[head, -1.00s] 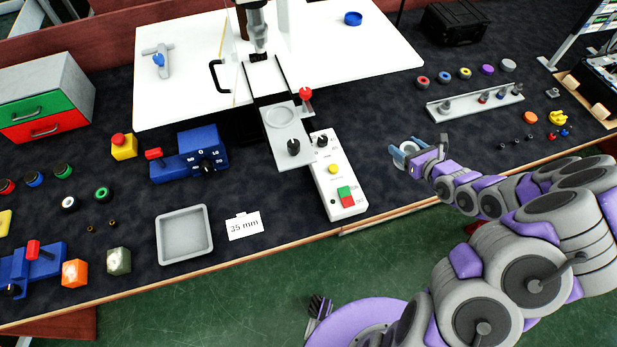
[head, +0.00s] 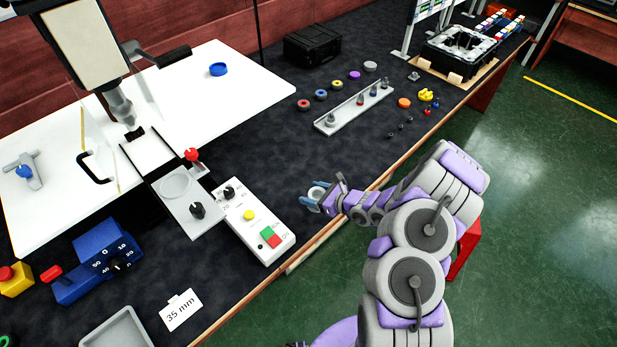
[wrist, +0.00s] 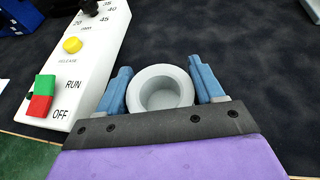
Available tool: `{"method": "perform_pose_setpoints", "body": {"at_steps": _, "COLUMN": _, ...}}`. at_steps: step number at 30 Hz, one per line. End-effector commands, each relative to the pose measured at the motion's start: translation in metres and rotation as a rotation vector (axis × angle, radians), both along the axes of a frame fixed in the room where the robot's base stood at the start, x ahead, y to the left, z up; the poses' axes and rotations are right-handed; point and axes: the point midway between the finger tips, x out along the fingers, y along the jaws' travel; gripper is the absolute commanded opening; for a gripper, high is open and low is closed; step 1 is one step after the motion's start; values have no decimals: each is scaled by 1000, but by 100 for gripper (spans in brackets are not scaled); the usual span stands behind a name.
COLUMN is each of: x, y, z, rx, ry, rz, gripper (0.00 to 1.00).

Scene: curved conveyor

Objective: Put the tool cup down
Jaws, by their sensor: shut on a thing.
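The tool cup (wrist: 160,75) is a light grey round cup with a hollow top, and it looks empty. In the wrist view it sits upright between the two blue fingers of my gripper (wrist: 161,88), which are shut on its sides. In the head view the cup (head: 316,192) is small and partly hidden by my gripper (head: 314,201), near the table's front edge, right of the white control box. The gap between the cup and the dark table top cannot be told.
The white control box (head: 262,221) with red and green buttons stands close on the left. A grey rail (head: 345,113) with several tool bits lies farther back. Coloured rings (head: 321,95) lie behind it. The dark table (head: 270,135) between box and rail is clear.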

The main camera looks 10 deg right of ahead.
Motion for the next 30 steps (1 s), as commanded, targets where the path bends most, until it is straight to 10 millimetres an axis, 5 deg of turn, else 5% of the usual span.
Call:
{"method": "perform_pose_setpoints", "body": {"at_steps": 15, "x": 100, "y": -24, "z": -10, "rx": -3, "ry": -5, "rz": 2, "gripper": 28}}
{"method": "perform_pose_setpoints", "body": {"at_steps": 25, "x": 120, "y": -28, "z": -11, "rx": 0, "ry": -3, "rz": 1, "gripper": 28}}
{"method": "perform_pose_setpoints", "body": {"at_steps": 30, "x": 119, "y": -28, "z": -40, "rx": 2, "ry": 1, "rz": 0, "gripper": 28}}
